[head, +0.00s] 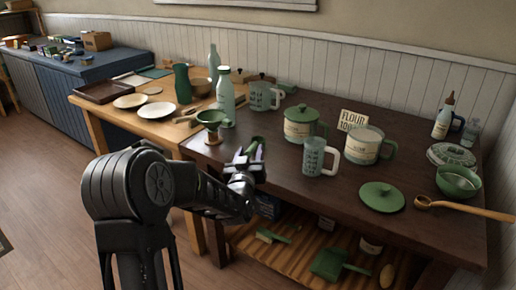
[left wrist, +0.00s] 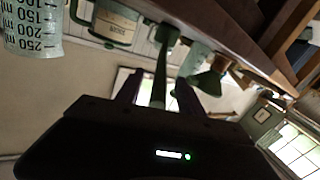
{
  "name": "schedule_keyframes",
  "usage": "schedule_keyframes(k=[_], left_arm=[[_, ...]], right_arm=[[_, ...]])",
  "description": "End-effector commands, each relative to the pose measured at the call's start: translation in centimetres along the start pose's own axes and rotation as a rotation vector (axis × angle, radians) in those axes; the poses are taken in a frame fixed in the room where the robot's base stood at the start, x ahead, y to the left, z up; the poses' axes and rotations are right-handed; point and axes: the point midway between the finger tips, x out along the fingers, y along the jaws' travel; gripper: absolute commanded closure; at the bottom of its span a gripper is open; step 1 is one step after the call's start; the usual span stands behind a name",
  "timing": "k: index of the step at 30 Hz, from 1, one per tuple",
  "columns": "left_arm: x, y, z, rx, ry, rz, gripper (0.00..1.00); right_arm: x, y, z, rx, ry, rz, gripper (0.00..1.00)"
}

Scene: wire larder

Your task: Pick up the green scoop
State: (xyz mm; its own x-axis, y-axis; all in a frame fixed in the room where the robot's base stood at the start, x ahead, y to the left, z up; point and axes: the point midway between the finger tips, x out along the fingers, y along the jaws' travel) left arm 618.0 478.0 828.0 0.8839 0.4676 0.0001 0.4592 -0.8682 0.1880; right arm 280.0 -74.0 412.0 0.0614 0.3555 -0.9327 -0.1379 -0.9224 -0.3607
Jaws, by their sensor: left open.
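A green scoop (head: 254,146) lies on the dark tabletop near its front edge, mostly hidden behind my left gripper (head: 248,158). In the left wrist view the scoop (left wrist: 161,70) shows as a dark green handle with a wider end. Its handle runs between the two fingers of the left gripper (left wrist: 160,92). The fingers are apart, one on each side of the handle; I cannot tell whether either touches it. My right gripper is not in view.
A clear measuring cup (head: 318,158) stands to the right of the gripper, and a green-lidded canister (head: 302,125) behind it. A green funnel (head: 211,118) on a stand is to the left. A green dustpan (head: 328,263) lies on the slatted lower shelf.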

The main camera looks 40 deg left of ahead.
Motion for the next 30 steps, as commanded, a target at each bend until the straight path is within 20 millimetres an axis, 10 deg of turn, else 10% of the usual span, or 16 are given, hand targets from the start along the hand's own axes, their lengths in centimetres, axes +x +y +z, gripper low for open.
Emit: schedule_keyframes(k=[23,30], left_arm=[[2.2,0.0,0.0,0.000,0.000,0.001,0.55],[2.2,0.0,0.0,0.000,0.000,0.001,0.73]], right_arm=[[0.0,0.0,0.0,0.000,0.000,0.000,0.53],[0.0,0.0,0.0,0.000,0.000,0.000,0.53]])
